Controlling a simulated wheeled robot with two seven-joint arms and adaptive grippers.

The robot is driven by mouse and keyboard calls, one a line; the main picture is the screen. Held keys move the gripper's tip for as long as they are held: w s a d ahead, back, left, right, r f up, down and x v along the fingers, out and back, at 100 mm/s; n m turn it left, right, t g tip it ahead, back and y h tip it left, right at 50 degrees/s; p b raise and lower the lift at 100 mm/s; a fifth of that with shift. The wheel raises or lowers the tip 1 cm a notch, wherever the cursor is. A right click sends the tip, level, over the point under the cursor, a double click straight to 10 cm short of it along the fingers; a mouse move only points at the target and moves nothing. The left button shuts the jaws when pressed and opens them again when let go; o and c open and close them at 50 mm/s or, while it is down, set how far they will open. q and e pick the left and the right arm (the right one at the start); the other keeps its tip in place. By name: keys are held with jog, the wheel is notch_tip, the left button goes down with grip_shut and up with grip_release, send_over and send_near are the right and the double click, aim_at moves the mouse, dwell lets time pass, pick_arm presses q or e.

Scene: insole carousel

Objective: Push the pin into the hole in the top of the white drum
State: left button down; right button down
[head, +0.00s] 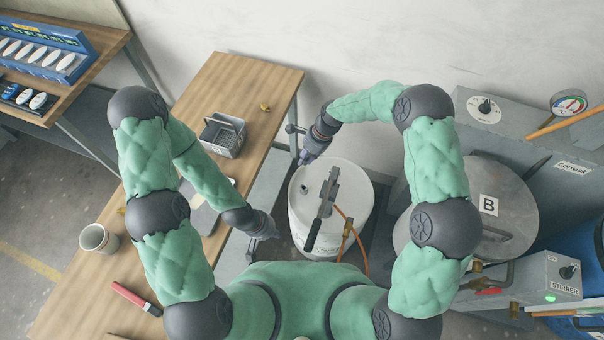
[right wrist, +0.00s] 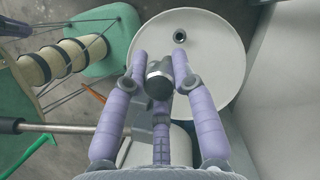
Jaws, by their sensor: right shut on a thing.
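The white drum (head: 352,190) stands upright beside the wooden table. The dark hole in its top (head: 304,189) shows near the left rim, and in the right wrist view the hole (right wrist: 180,38) looks open and empty. My right gripper (head: 308,157) is at the drum's far left edge. In the right wrist view its purple fingers are shut on the pin (right wrist: 159,75), a dark, round-ended metal piece, apart from the hole. The pin is too small to make out in the head view. My left gripper (head: 265,228) is left of the drum; its fingers are unclear.
The wooden table (head: 235,85) holds a grey basket (head: 222,135) and a cup (head: 97,238). A lidded vessel marked B (head: 510,205) stands right.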

notch_tip(320, 180, down, 14)
jog(key=b, duration=1.3)
jog(key=shift+w+a+f, duration=0.15)
jog(key=shift+w, duration=0.2)
jog(key=b, duration=0.3)
send_over(301, 189)
jog(key=d, duration=0.1)
jog(key=shift+f, duration=2.65)
jog(key=shift+w+d+f, duration=0.15)
jog(key=shift+w+f, duration=0.1)
jog(key=shift+w, duration=0.1)
jog(key=shift+f+b, duration=0.75)
jog(key=shift+f, duration=0.8)
jog(key=c, duration=0.9)
grip_release()
jog(key=shift+c, duration=0.2)
jog(key=shift+r, duration=0.1)
jog(key=v, duration=1.1)
jog(key=shift+r, duration=0.4)
